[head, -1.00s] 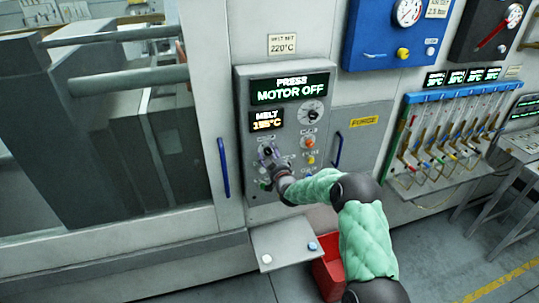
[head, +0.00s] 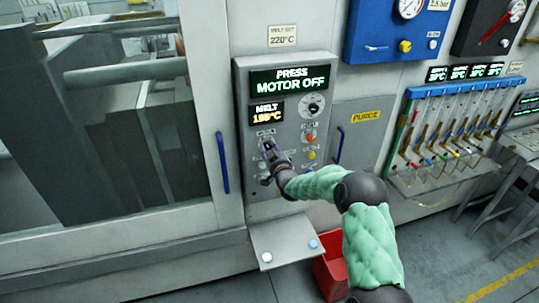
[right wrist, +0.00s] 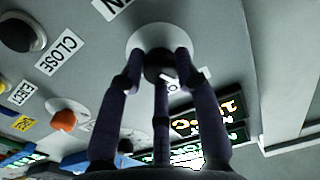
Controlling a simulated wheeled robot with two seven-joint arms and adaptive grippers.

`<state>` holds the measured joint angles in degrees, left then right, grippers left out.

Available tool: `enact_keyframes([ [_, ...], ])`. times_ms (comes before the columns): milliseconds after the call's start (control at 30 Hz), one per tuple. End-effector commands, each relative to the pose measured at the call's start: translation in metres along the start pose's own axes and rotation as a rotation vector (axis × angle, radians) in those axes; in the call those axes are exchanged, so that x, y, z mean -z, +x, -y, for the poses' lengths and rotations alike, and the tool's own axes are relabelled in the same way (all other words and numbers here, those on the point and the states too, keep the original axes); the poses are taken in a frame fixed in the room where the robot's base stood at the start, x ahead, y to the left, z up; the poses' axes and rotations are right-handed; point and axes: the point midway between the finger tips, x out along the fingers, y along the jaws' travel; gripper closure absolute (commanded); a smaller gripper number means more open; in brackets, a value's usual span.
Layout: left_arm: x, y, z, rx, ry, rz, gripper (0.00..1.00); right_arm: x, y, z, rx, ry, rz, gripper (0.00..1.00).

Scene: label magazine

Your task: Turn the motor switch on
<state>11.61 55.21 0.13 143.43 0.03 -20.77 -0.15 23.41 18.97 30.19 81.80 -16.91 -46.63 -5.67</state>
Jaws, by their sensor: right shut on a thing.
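The grey control panel (head: 243,95) has a display (head: 290,80) reading "PRESS MOTOR OFF". My right gripper (head: 268,150) is at the panel's left column of controls, below the "MELT 195°C" display (head: 268,111). In the right wrist view the right gripper (right wrist: 163,65) is shut on a dark knob (right wrist: 158,66) on a round white plate (right wrist: 140,42). Its fingers surround the knob and partly hide it. A label beside it is mostly covered, so I cannot read whether this is the motor switch. My left gripper is not in view.
A black knob (right wrist: 20,32) with a "CLOSE" label and an orange knob (right wrist: 64,119) are near the gripper. Blue handles stand left (head: 223,163) and right of the panel. A grey shelf (head: 290,238) and red bin (head: 331,279) are below.

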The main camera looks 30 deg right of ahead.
Motion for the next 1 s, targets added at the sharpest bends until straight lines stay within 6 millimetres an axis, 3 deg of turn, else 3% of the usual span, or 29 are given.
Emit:
enact_keyframes([
  [33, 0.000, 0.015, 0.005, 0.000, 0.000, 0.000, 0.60, -0.005, 0.000, 0.000, 0.000, 0.036, -0.006, 1.00],
  [500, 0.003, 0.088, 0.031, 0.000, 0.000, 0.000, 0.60, -0.005, 0.000, 0.000, -0.001, 0.475, -0.018, 1.00],
  [1000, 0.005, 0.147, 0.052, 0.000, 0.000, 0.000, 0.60, -0.003, 0.000, 0.000, -0.002, 0.893, -0.028, 1.00],
])
